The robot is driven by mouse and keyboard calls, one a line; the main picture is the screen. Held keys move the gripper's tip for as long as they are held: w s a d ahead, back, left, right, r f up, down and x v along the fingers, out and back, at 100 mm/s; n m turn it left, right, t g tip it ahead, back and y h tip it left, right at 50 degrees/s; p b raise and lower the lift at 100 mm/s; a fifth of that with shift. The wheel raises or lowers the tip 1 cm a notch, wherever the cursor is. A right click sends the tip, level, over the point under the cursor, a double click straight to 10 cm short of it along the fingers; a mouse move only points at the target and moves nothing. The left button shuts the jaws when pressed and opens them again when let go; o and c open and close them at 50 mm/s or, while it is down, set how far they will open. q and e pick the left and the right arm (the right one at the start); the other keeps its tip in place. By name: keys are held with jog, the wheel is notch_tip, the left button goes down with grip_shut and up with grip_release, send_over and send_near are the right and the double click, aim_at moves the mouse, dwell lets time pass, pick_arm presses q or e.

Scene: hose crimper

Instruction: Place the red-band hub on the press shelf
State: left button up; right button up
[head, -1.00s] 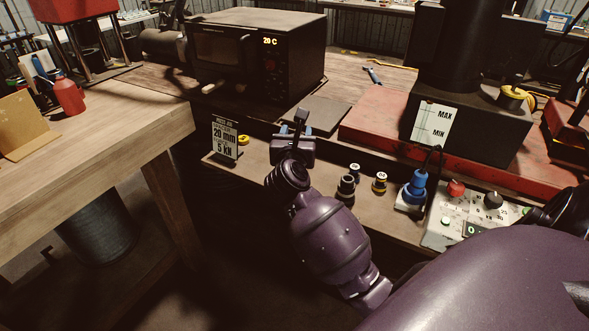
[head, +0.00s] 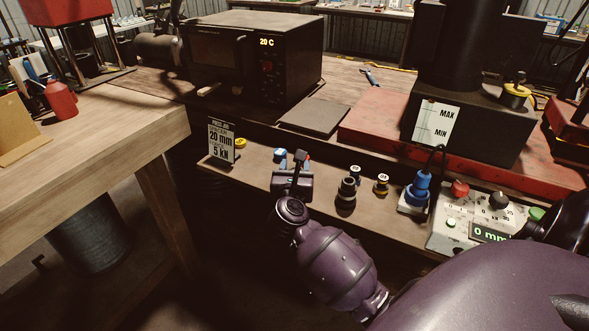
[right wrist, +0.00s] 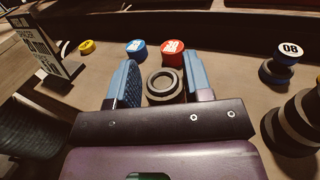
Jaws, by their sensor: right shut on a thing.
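My right gripper (head: 291,164) is over the brown ledge in front of the bench in the head view. In the right wrist view, its blue-padded fingers (right wrist: 163,85) are on either side of a dark round hub (right wrist: 163,83) with a hole in its top, and it is shut on this hub. No red band shows on the hub from this angle. I cannot tell whether its underside touches the ledge (head: 253,168). A red-topped disc (right wrist: 172,50) and a blue-topped disc (right wrist: 136,51) lie just beyond the fingertips. My left gripper is not in view.
A job card (head: 221,141) and a yellow disc (head: 240,142) are to the left. A dark stepped part (head: 346,193), small yellow-banded pieces (head: 381,184), a blue plug (head: 418,188) and a control panel (head: 478,216) are to the right. The black-and-red press (head: 470,130) stands behind.

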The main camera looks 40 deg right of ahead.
jog(key=o, duration=1.3)
jog(key=shift+f, duration=0.1)
